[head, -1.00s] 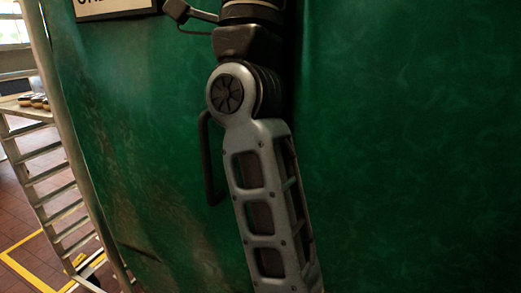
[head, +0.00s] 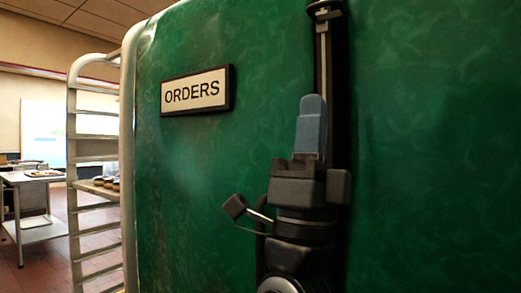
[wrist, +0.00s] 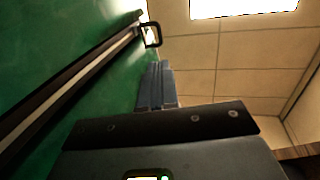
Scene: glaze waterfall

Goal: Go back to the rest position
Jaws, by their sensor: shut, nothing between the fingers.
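My gripper (head: 311,125) points straight up in the head view, its blue-grey fingers together with nothing between them. It stands in front of a large green panel (head: 420,150), just below and in front of a black vertical rail (head: 323,45). In the wrist view the closed fingers (wrist: 155,86) point toward the ceiling, with the green panel (wrist: 50,50) and the dark rail (wrist: 70,85) to their left. Whether the fingers touch the panel or rail cannot be told. The lower part of my arm is out of the head view.
An "ORDERS" sign (head: 195,91) is fixed to the panel, left of my gripper. A metal rack (head: 85,215) with baked goods (head: 106,183) stands at the panel's left edge. A work table (head: 35,180) stands farther back left, with open tiled floor (head: 50,270) around it.

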